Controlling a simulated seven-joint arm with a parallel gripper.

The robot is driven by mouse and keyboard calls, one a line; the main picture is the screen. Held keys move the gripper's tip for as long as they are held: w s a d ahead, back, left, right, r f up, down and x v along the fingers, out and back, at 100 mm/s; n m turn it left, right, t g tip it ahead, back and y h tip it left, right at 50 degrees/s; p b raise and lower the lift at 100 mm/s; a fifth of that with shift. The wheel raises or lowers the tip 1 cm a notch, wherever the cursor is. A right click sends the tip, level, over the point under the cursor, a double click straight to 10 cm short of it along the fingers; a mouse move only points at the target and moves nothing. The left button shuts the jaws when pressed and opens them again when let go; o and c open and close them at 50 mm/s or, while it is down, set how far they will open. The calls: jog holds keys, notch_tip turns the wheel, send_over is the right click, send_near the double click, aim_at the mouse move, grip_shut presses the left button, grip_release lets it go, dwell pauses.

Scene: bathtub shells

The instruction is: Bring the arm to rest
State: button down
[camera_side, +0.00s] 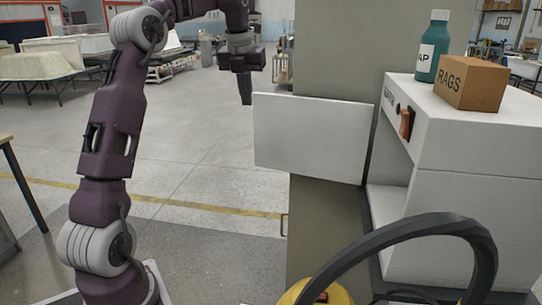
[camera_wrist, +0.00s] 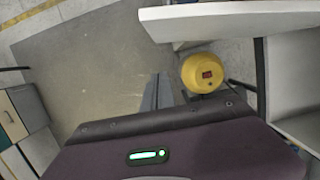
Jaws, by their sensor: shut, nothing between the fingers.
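My gripper (camera_side: 246,98) hangs pointing down at the upper middle of the side view, just left of the white cabinet's open door (camera_side: 312,138). Its fingers are together with nothing between them. In the wrist view the closed fingers (camera_wrist: 157,92) point out over the grey floor. My arm is raised and bent, and the gripper looks clear of the door, though the exact gap cannot be told.
A white cabinet (camera_side: 465,160) stands at right with a teal bottle (camera_side: 432,48) and a RAGS box (camera_side: 470,84) on top. A yellow object (camera_wrist: 203,73) sits low by the cabinet; a black hose-like loop (camera_side: 420,232) arches in front. Open floor (camera_side: 200,150) lies behind the gripper.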

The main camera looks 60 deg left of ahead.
jog(key=s+d+r+n+t, duration=0.1)
jog(key=s+d+n, duration=0.4)
jog(key=d, duration=0.5)
jog(key=s+d+r+n+t, duration=0.1)
jog(key=s+d+r+n, duration=0.15)
jog(key=d+n, duration=0.55)
jog(key=s+d+f+n+h, duration=0.1)
jog(key=s+d+f+n, duration=0.4)
jog(key=s, duration=0.4)
jog(key=s+d+f+n+t+h, duration=0.1)
jog(key=s+d+f+n, duration=0.4)
jog(key=s+d+n, duration=0.2)
jog(key=s+n, duration=0.2)
jog(key=shift+s+t, duration=0.3)
